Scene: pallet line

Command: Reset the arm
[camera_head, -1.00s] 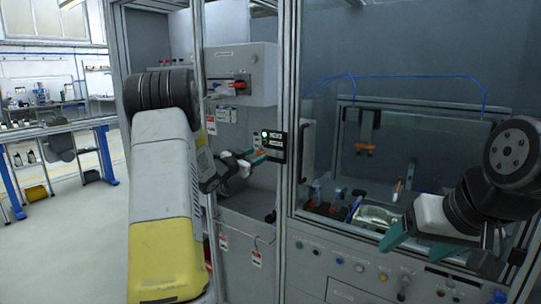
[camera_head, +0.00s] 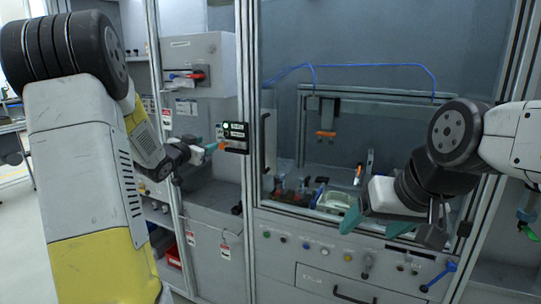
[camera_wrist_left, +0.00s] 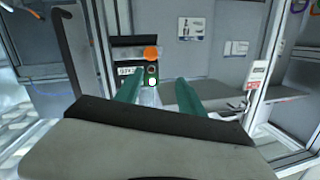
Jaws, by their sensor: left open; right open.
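My left gripper (camera_head: 208,150) has teal fingers and points toward a small black control panel (camera_head: 236,136) with a lit green light on the cell frame. In the left wrist view, its two fingers (camera_wrist_left: 158,94) stand apart with nothing held. The panel (camera_wrist_left: 128,72) shows just beyond them, with a round orange button (camera_wrist_left: 152,53). Whether the fingers touch the panel is unclear. My right gripper (camera_head: 376,222) is open and empty, its teal fingers spread in front of the cell's right bay, near a tray (camera_head: 335,200).
A glazed bay with an orange-tipped fixture (camera_head: 325,132) and a blue hose (camera_head: 375,66) is behind my right arm. A grey switch box (camera_head: 197,65) with a red handle is at the upper left. A metal post (camera_head: 247,100) stands between the two bays. Tags hang below.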

